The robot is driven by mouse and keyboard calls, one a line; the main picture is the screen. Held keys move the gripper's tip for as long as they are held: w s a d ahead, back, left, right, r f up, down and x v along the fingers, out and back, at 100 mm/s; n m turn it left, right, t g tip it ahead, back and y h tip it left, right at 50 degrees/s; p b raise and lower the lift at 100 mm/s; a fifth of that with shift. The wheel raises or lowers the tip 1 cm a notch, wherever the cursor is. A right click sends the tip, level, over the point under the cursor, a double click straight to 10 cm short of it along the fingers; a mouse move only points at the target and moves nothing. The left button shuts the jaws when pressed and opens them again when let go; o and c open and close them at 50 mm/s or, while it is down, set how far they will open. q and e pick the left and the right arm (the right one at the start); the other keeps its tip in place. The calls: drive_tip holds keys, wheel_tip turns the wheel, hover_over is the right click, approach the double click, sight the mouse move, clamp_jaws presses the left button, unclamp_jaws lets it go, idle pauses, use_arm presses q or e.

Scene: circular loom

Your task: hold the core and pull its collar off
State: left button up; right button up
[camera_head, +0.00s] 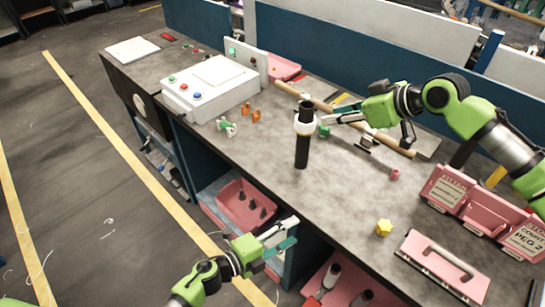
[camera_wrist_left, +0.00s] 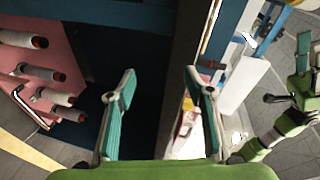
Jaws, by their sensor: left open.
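The core (camera_head: 302,151) is a black cylinder standing upright on the workbench. Its white collar (camera_head: 304,126) sits around its upper part, with the black top sticking out above. My right gripper (camera_head: 326,125) reaches in from the right with its fingers beside the collar; whether they touch it or are apart I cannot tell. My left gripper (camera_head: 288,234) is open and empty, low in front of the bench edge, well away from the core. Its two teal-padded fingers also show spread apart in the left wrist view (camera_wrist_left: 160,75), which does not show the core.
The workbench (camera_head: 330,185) has a white control box (camera_head: 212,88) at left, a wooden rod (camera_head: 340,112) behind the core, a yellow piece (camera_head: 383,227) and pink bins (camera_head: 470,207) at right. A pink bin (camera_head: 232,213) stands on the lower shelf near my left gripper.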

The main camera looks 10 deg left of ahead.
use_arm(q)
drive_tip(key=s+d+r+m+g+h, duration=0.1)
drive_tip(key=d+r+m+g, duration=0.15)
drive_tip(key=r+m, duration=0.5)
drive_tip(key=d+r+m+g+h, duration=0.1)
drive_tip(key=d+r+m+g, duration=0.15)
drive_tip(key=r+m, duration=0.5)
drive_tip(key=m+t+y, duration=0.3)
drive_tip(key=t+y, duration=0.2)
drive_tip(key=t, duration=0.1)
approach(298, 146)
drive_tip(key=x, duration=1.2)
drive_tip(key=shift+w+d, duration=0.15)
drive_tip(key=shift+w, duration=0.1)
drive_tip(key=c, duration=1.3)
